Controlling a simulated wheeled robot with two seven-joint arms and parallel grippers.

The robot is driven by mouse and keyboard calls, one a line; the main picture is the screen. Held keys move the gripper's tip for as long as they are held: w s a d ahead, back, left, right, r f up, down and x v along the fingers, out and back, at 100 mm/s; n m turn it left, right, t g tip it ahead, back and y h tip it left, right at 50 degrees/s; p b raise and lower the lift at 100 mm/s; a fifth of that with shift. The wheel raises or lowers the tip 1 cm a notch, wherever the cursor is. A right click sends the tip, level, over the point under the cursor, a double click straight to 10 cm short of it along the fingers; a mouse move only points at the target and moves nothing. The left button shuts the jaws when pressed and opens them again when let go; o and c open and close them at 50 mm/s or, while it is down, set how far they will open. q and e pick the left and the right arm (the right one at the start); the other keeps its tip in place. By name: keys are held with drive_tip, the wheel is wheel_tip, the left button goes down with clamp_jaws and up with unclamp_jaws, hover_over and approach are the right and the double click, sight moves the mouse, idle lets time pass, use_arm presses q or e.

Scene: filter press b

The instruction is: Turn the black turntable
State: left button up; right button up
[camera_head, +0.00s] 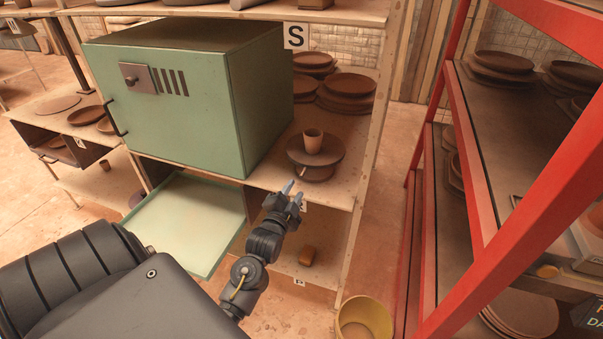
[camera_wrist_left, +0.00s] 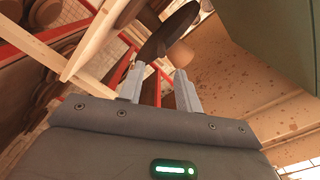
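The dark turntable (camera_head: 327,157) stands on the wooden shelf to the right of the green box, with a small peg (camera_head: 303,172) at its near side. My left gripper (camera_head: 293,191) is in front of the shelf's front edge, just below and short of the turntable. Its fingers (camera_wrist_left: 158,84) are apart with nothing between them. I see no contact with the turntable. My right gripper is not in view.
The green box (camera_head: 170,100) with a door fills the shelf at left. Stacked brown plates (camera_head: 346,92) stand behind the turntable. A shelf post (camera_head: 372,140) rises to its right. A red rack (camera_head: 460,130) is farther right, and a yellow bucket (camera_head: 364,318) stands below.

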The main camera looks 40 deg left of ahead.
sight(302, 173)
use_arm(q)
drive_tip(key=p+x, duration=0.1)
drive_tip(key=x, duration=0.7)
drive_tip(key=shift+w+a+p, duration=0.15)
drive_tip(key=shift+a+p, duration=0.1)
drive_tip(key=shift+p, duration=0.05)
drive_tip(key=shift+c, duration=0.4)
clamp_jaws()
drive_tip(key=shift+a, duration=0.45)
drive_tip(key=shift+d, duration=0.4)
